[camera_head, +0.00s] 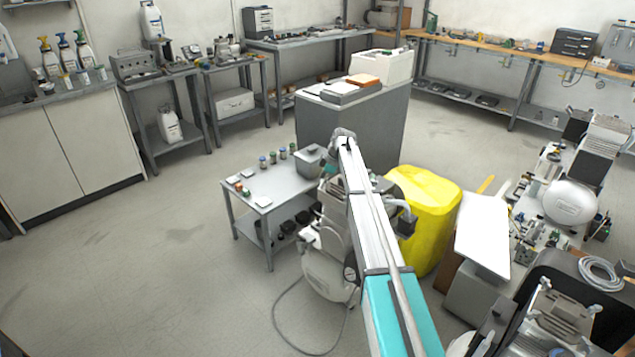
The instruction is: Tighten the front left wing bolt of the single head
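A compressor with a rounded whitish tank (325,278) stands on the floor near the middle, beside a small grey table. I take it to be the single head, but cannot confirm this. My long grey and teal arm passes over it and covers much of its upper and right part. The front left wing bolt cannot be made out; it is too small or hidden. My arm reaches up to a joint above the compressor, and what lies beyond that joint is hidden behind the arm. I cannot pick out my gripper or its fingers.
The small table (262,201) at left holds jars, small boxes and a grey bin (311,159). A yellow drum-like object (430,200) and a white-topped stand (482,235) are close on the right. A cable (283,335) lies on the floor. The floor at left is clear.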

